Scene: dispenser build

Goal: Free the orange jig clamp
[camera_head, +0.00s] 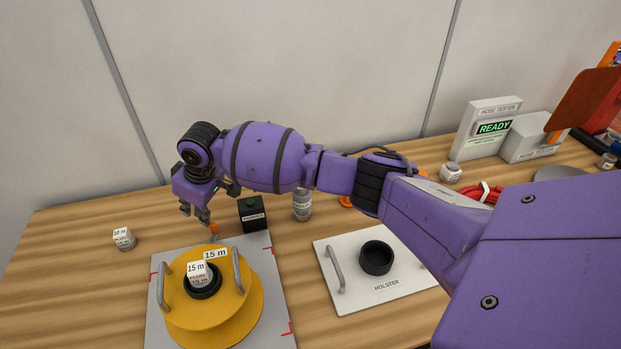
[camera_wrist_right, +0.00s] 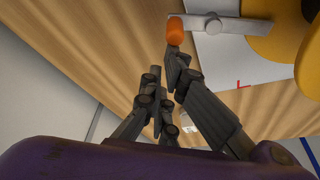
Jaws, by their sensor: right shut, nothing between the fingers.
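The orange jig clamp shows as an orange-tipped handle (camera_head: 213,229) at the back edge of the grey jig plate (camera_head: 170,333), beside the yellow reel (camera_head: 237,320). In the right wrist view its orange grip (camera_wrist_right: 175,31) sits on the end of a grey bar (camera_wrist_right: 222,24) with a round pivot. My right gripper (camera_head: 197,217) is shut and empty, pointing down just behind and left of the handle. In the wrist view the right gripper's fingertips (camera_wrist_right: 166,68) are right by the orange grip; I cannot tell whether they touch. My left gripper is not in view.
A white cube and grey piece (camera_head: 123,239) stand left. A black box (camera_head: 252,214) and grey cylinder (camera_head: 302,204) stand behind the plate. The white holster plate (camera_head: 340,303) is right, below my right arm. The hose tester (camera_head: 484,128) is back right.

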